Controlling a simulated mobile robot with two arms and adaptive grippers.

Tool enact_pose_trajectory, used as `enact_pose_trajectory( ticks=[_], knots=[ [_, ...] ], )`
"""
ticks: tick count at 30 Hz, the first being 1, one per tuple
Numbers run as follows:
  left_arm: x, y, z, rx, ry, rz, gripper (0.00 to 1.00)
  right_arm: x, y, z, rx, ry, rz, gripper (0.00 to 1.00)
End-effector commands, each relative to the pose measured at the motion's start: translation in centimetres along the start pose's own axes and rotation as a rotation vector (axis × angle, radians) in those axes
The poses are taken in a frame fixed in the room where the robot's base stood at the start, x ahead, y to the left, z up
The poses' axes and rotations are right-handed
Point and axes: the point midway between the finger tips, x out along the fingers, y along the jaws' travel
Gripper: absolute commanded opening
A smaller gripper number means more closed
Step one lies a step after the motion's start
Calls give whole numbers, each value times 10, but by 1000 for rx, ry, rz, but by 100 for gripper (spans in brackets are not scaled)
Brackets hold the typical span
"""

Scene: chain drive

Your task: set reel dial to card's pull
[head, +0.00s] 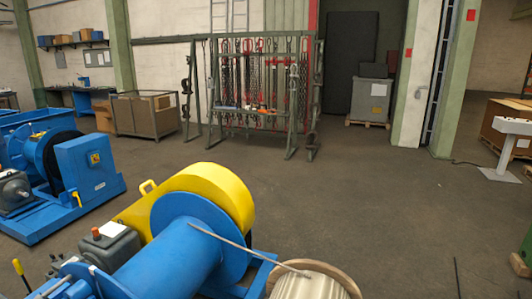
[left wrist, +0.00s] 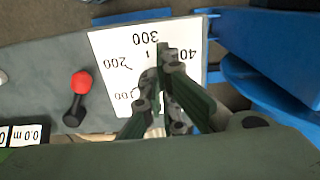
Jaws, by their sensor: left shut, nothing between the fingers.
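The white dial plate (left wrist: 108,48) lies on a grey panel in the left wrist view. Its numbers appear upside down; 100, 200, 300 and part of a further number beginning with 40 show. My left gripper (left wrist: 165,58) is in front of the plate, shut and empty, its tips near the 300 mark. Its fingers hide the middle of the dial, so I cannot see a pointer or its setting. I cannot tell whether the tips touch anything. No card with a readable pull value shows. My right gripper is not in view.
A red-knobbed black lever (left wrist: 80,85) and a counter (left wrist: 28,133) reading 0.0 m are beside the dial. The head view shows a blue drum (head: 170,262) with a yellow guard (head: 218,188), a wooden reel (head: 348,284), and a chain rack (head: 252,80) behind open floor.

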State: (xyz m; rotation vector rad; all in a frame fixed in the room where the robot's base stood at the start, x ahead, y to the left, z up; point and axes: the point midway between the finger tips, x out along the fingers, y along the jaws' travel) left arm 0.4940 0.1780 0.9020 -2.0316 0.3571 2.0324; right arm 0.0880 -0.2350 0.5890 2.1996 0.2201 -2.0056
Motion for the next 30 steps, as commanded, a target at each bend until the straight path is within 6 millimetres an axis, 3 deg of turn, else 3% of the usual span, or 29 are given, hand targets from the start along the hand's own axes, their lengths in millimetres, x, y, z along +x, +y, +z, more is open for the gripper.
enact_pose_trajectory(
  ticks=[6,15,19,23,25,30],
  knots=[
    [-22,0,0,0,2,1,0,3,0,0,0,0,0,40],
    [-25,0,0,-1,2,0,0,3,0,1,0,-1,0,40],
    [-25,-6,-12,-14,51,-22,0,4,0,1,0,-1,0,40],
    [-30,-21,-48,-50,200,-81,0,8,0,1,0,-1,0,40],
    [-39,-32,-77,-69,323,-120,0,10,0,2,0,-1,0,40],
    [-79,-50,-148,-75,661,-189,0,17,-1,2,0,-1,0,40]
  ],
)
